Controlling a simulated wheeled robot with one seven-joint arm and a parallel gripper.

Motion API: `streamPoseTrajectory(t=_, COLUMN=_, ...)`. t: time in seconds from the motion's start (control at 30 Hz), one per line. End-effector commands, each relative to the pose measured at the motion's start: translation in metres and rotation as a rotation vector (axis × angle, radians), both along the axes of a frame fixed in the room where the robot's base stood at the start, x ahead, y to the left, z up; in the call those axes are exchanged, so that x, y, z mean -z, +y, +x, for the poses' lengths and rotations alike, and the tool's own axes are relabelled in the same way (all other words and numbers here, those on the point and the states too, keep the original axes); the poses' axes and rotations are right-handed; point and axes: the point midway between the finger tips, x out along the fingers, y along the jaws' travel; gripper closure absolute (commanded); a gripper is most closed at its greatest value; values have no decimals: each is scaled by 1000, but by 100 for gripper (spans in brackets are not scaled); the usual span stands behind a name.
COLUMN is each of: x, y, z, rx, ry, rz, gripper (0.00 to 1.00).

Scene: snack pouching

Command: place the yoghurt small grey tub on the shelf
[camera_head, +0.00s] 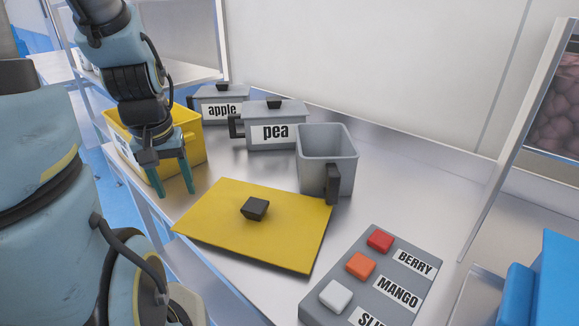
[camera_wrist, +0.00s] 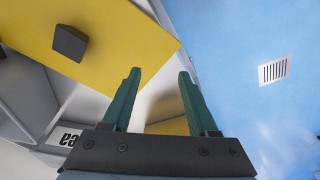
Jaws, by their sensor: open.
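No tub with a readable yoghurt label shows. A grey open tub with a dark handle (camera_head: 327,160) stands on the metal counter, with no label visible. Two lidded grey tubs stand behind it, labelled "apple" (camera_head: 221,93) and "pea" (camera_head: 283,143). The pea label also shows upside down in the wrist view (camera_wrist: 70,137). My gripper (camera_head: 178,190) is open and empty, pointing down in front of the yellow tub (camera_head: 193,142), left of the grey open tub. Its green fingers (camera_wrist: 160,74) are apart in the wrist view. I cannot tell which surface is the shelf.
A yellow lid with a dark knob (camera_head: 219,224) lies flat in front of the grey tub. A grey button box (camera_head: 377,285) labelled BERRY and MANGO stands front right. A blue object (camera_head: 552,283) is at the right edge. Counter right of the tub is clear.

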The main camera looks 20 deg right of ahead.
Motion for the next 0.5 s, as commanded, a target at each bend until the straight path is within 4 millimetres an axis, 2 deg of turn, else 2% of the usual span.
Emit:
streamPoseTrajectory(t=0.03, x=0, y=-17, z=9, rx=25, ry=-28, rz=-22, gripper=47)
streamPoseTrajectory(t=0.13, x=-4, y=-66, z=33, rx=81, ry=-125, rz=-90, gripper=58)
streamPoseTrajectory(t=0.3, x=-20, y=-169, z=70, rx=161, ry=-342, rz=-187, gripper=59)
streamPoseTrajectory(t=0.4, x=-29, y=-218, z=78, rx=178, ry=-452, rz=-199, gripper=59)
streamPoseTrajectory(t=0.5, x=-35, y=-253, z=77, rx=178, ry=-531, rz=-180, gripper=59)
